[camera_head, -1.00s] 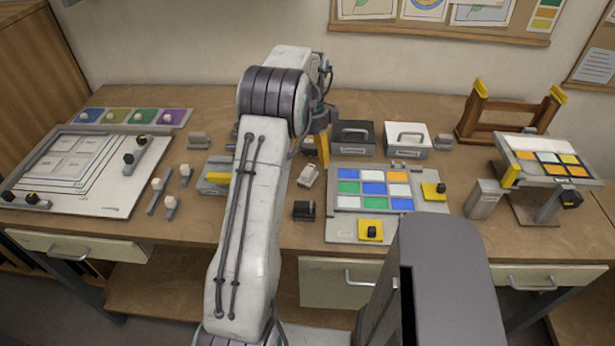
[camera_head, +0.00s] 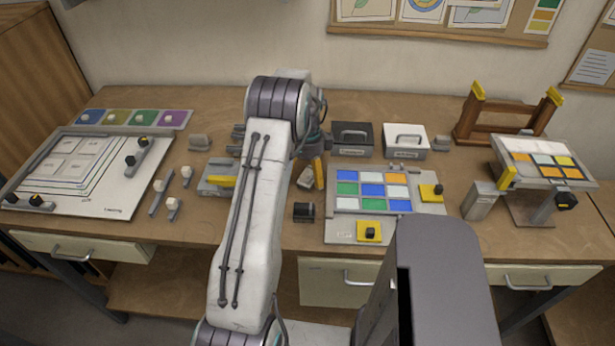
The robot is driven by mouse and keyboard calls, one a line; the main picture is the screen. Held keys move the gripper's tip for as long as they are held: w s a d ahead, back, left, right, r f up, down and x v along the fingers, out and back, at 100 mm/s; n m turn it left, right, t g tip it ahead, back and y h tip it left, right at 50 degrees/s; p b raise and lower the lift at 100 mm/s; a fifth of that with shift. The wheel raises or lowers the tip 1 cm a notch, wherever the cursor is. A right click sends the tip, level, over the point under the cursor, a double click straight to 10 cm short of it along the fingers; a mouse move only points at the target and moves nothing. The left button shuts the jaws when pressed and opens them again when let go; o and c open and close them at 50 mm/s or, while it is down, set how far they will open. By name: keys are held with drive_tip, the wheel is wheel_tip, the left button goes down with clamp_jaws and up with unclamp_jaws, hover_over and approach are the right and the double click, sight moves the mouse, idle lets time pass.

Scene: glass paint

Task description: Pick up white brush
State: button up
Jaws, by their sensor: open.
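My gripper (camera_head: 318,172) is mostly hidden behind my arm; a yellow finger shows, pointing down at the table. It is open. A small pale block-like item (camera_head: 304,178) lies just left of that finger, close to it; whether they touch cannot be told. No item is clearly recognisable as a white brush; the pale item may be it. Several small grey pieces with white knobs lie at left, among them one white-knobbed piece (camera_head: 173,206).
A tile board (camera_head: 430,208) lies to the right, with a black box (camera_head: 352,138) and a white box (camera_head: 405,139) behind. A grey block with a yellow part (camera_head: 218,178) is left of my arm.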

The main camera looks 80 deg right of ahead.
drive_tip(key=shift+f, duration=0.1)
clamp_jaws()
idle(0.8)
